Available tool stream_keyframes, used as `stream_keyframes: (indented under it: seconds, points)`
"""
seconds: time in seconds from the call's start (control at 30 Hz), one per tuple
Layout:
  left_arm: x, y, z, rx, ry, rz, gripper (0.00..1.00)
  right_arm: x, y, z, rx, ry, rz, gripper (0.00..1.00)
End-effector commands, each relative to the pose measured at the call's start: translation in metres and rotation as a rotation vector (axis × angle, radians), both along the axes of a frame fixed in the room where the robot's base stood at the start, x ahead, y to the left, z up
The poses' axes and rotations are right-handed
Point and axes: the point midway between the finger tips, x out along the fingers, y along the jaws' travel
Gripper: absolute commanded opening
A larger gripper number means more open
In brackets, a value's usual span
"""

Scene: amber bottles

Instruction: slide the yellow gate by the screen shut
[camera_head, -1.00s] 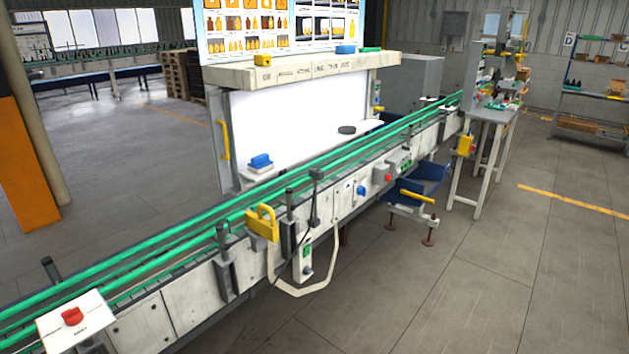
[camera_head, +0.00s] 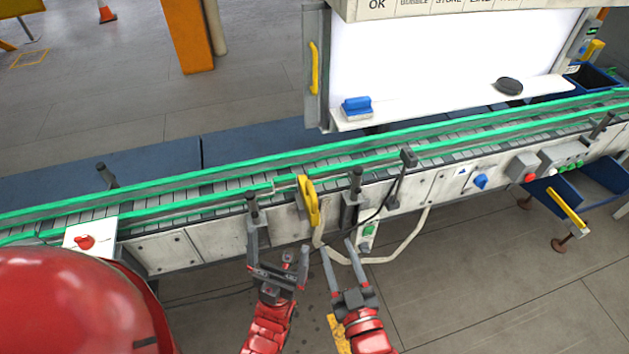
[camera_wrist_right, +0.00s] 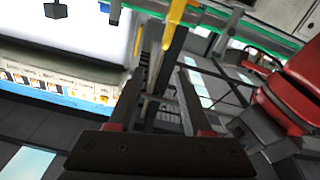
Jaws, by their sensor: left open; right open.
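The yellow gate (camera_head: 308,201) stands upright at the front rail of the conveyor, in front of and a little left of the white screen (camera_head: 430,70). My left gripper (camera_head: 277,262) is open and empty, below and left of the gate, in front of the conveyor side. My right gripper (camera_head: 338,248) is open and empty, below and slightly right of the gate. Neither touches the gate in the head view. In the right wrist view the open fingers (camera_wrist_right: 160,88) point toward a yellow upright part (camera_wrist_right: 176,35); I cannot tell whether it is the gate.
The conveyor (camera_head: 230,192) with green rails crosses the view. Dark posts (camera_head: 356,184) and a cable stand beside the gate. A red knob (camera_head: 85,242) is at left, a blue-handled block (camera_head: 357,107) on the screen ledge, a blue bin (camera_head: 560,200) at right.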

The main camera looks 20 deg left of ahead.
Motion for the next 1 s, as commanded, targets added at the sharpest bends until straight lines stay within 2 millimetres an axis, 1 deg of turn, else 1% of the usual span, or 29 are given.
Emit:
stream_keyframes:
  seconds: [0.03, 0.13, 0.27, 0.47, 0.7, 0.73, 0.8, 1.0]
  points:
    - [0.0, 0.0, 0.002, 0.0, 0.0, 0.0, 1.0, -0.002, 0.002, 0.0, -0.013, 0.016, 0.007, 0.5]
    - [0.0, 0.0, -0.002, 0.0, 0.0, 0.0, 1.0, 0.0, 0.005, -0.004, -0.023, 0.03, 0.01, 0.5]
    - [0.0, 0.0, -0.014, 0.0, 0.0, 0.0, 1.0, 0.011, 0.013, -0.008, -0.024, 0.029, 0.01, 0.5]
    - [0.0, 0.0, -0.042, 0.0, 0.0, 0.0, 1.0, 0.04, 0.031, -0.008, -0.018, 0.023, 0.009, 0.5]
    - [0.0, 0.0, -0.08, 0.0, 0.0, 0.0, 1.0, 0.07, 0.051, -0.009, -0.02, 0.022, 0.009, 0.5]
    - [0.0, 0.0, -0.069, 0.0, 0.001, 0.0, 1.0, 0.075, 0.054, -0.001, -0.022, 0.026, 0.01, 0.5]
    - [0.0, 0.0, -0.058, 0.0, -0.001, 0.0, 1.0, 0.088, 0.062, 0.002, -0.026, 0.03, 0.009, 0.5]
    - [0.0, 0.0, -0.044, 0.0, 0.0, 0.0, 1.0, 0.118, 0.083, 0.0, -0.026, 0.032, 0.009, 0.5]
